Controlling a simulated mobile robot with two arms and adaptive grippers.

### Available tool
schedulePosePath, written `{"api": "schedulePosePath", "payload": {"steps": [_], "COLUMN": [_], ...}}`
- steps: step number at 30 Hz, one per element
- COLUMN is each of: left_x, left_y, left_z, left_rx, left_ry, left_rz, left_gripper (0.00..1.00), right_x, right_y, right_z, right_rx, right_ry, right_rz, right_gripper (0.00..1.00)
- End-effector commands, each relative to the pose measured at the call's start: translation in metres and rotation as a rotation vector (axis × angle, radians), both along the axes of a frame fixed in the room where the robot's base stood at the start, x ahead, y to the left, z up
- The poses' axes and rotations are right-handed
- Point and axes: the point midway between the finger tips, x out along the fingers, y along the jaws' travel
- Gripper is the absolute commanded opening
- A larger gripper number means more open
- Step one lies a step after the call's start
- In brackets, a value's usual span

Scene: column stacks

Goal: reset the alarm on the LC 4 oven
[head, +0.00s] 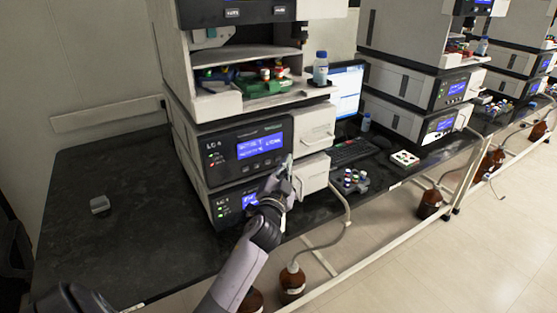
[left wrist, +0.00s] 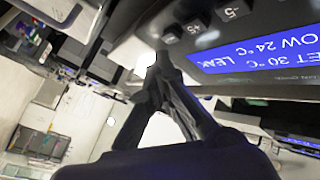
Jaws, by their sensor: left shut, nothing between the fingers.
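The oven (head: 226,163) is the dark-fronted module in the near stack, with a lit blue display (head: 260,145). Its label starts with "LC", but I cannot read the number surely. In the left wrist view the display (left wrist: 262,50) appears upside down and reads about 30 °C set, 24 °C now, and "LEAK". Buttons, including a +5 button (left wrist: 196,27) and a -5 button (left wrist: 229,12), line the panel beside it. My left gripper (head: 288,166) is shut and empty at the panel's lower right. Its tips (left wrist: 162,62) show close to a dark end button (left wrist: 171,37); contact is unclear. My right gripper is not in view.
A lower module's display (head: 249,200) is partly behind my left gripper. A tray with coloured vials (head: 354,181), a keyboard (head: 352,150) and a monitor (head: 346,90) stand to the right. The bench at left (head: 130,200) is mostly clear. Brown bottles (head: 292,281) stand below.

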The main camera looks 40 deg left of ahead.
Motion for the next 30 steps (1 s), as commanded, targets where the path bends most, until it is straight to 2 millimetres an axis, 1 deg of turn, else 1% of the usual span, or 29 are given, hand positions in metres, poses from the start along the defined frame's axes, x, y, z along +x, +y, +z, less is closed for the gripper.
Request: {"api": "schedulePosePath", "payload": {"steps": [18,30], "left_x": [0.0,0.003], "left_y": [0.0,0.0082], "left_z": [-0.0002,0.0002], "left_rx": [0.0,0.001], "left_ry": [0.0,0.0], "left_rz": [0.0,0.0], "left_gripper": [0.0,0.0], "right_x": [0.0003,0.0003], "right_y": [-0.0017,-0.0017], "right_z": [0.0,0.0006], "right_rx": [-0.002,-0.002], "right_ry": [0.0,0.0], "right_rz": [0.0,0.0], "right_gripper": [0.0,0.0]}}
